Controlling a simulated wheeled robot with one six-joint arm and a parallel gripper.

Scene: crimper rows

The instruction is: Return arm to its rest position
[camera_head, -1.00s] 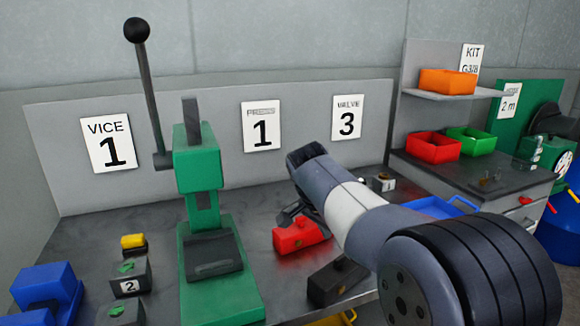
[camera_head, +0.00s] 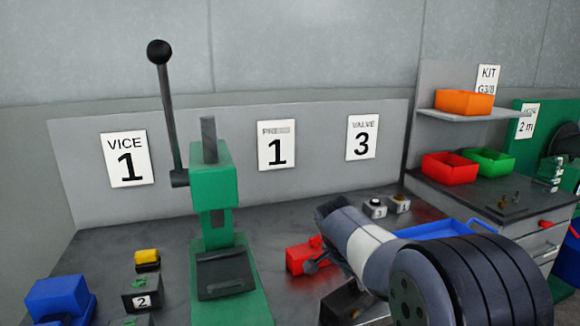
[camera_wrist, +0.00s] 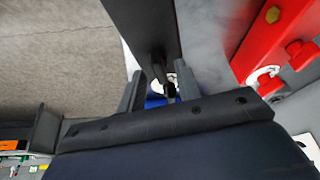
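My arm (camera_head: 365,240) reaches in from the lower right over the workbench in the head view. Its wrist end is low over the bench, beside a red block-shaped part (camera_head: 300,258). My gripper is mostly hidden there behind the arm. In the wrist view my gripper (camera_wrist: 160,88) shows two grey fingers standing apart. A dark bar and a small white round shape show between them, with a bit of blue below. I see nothing clamped between the fingers.
A green press (camera_head: 213,180) with a tall black-knobbed lever stands left of my arm. A blue vice (camera_head: 60,298) is at lower left. A blue tray (camera_head: 480,226) lies right of the arm. Red (camera_head: 448,170), green (camera_head: 490,162) and orange (camera_head: 463,103) bins stand farther right.

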